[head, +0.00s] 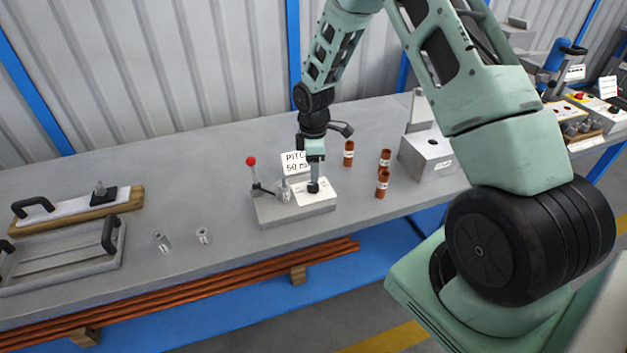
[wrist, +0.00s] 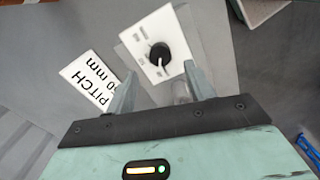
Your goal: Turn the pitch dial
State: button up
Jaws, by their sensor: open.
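The pitch dial (wrist: 160,54) is a black knob with a white pointer line on a white plate (wrist: 141,29). In the head view the dial (head: 313,187) sits on a grey block (head: 290,210) on the bench, partly covered by my gripper. My gripper (head: 314,178) points down just over the dial. In the wrist view its two fingers (wrist: 158,82) are apart, with the dial beyond and between their tips. I cannot tell whether a finger touches the dial. A card reading "PITCH" and "50 mm" (head: 295,163) stands behind the block; its first digit is hidden in the wrist view.
Several copper-coloured tubes (head: 382,184) stand to the right, before a grey box (head: 427,155). Bare bench lies between.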

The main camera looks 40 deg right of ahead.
aim_at(313, 185)
notch_tip(313, 185, down, 6)
jog(key=shift+f+p, duration=0.15)
jog(key=shift+p, duration=0.2)
jog(key=c, duration=1)
jog(key=shift+o, duration=0.2)
jog(key=shift+m, duration=0.3)
jog(key=m+b, duration=0.2)
jog(key=m, duration=0.3)
jog(key=m+b, duration=0.1)
jog(key=m, duration=0.5)
